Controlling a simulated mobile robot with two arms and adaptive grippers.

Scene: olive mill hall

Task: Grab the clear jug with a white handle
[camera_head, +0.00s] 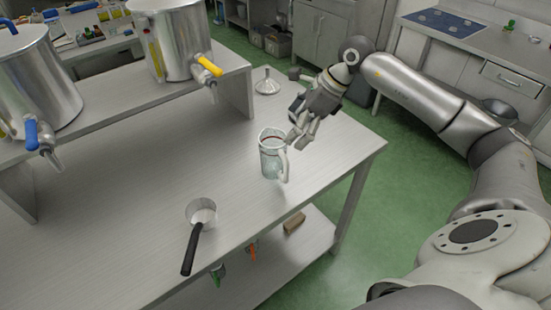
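The clear jug with a white handle (269,160) stands upright on the metal table, near its right part. Its handle faces right and toward the front. My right gripper (298,140) is just above and to the right of the jug, with its fingers pointing down and toward the handle. The fingers look parted, with nothing between them. The tips are close to the jug's rim and handle; I cannot tell whether they touch. My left gripper is not in view.
A small pan with a black handle (194,243) lies at the table's front edge. A metal funnel (267,85) stands behind the jug. Two steel tanks with a blue tap (40,137) and a yellow tap (208,65) stand on a raised shelf. The table left of the jug is clear.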

